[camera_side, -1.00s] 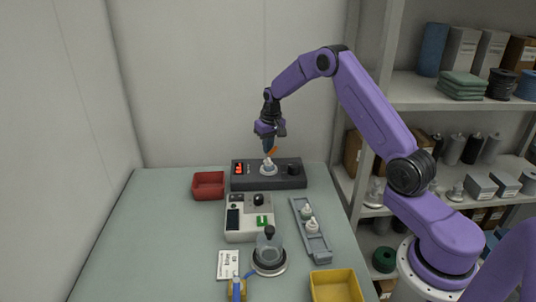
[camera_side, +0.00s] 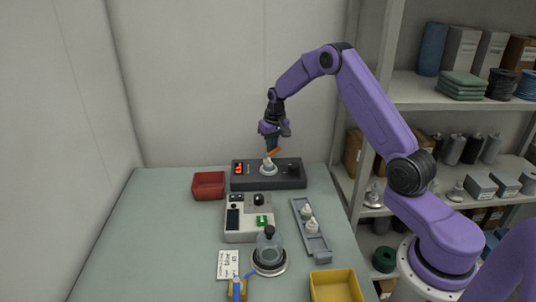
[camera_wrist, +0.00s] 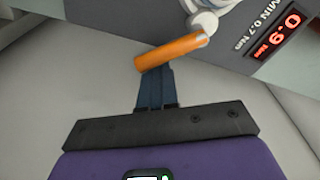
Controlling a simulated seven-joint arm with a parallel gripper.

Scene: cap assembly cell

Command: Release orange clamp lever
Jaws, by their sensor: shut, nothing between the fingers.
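The orange clamp lever (camera_wrist: 170,51) shows in the wrist view as an orange bar, slanting up to the right toward a pale round end. My gripper (camera_wrist: 156,72) has its dark blue fingers together, with nothing between them. Their tips are at the lever's near side; I cannot tell whether they touch it. In the side view the lever (camera_side: 272,153) is a small orange bar just below my gripper (camera_side: 271,146), above the dark capping station (camera_side: 248,183). A small white capped bottle (camera_side: 268,167) stands on the station under the lever.
The station's red display (camera_wrist: 277,34) reads 0.9 Nm. The table's left side is clear.

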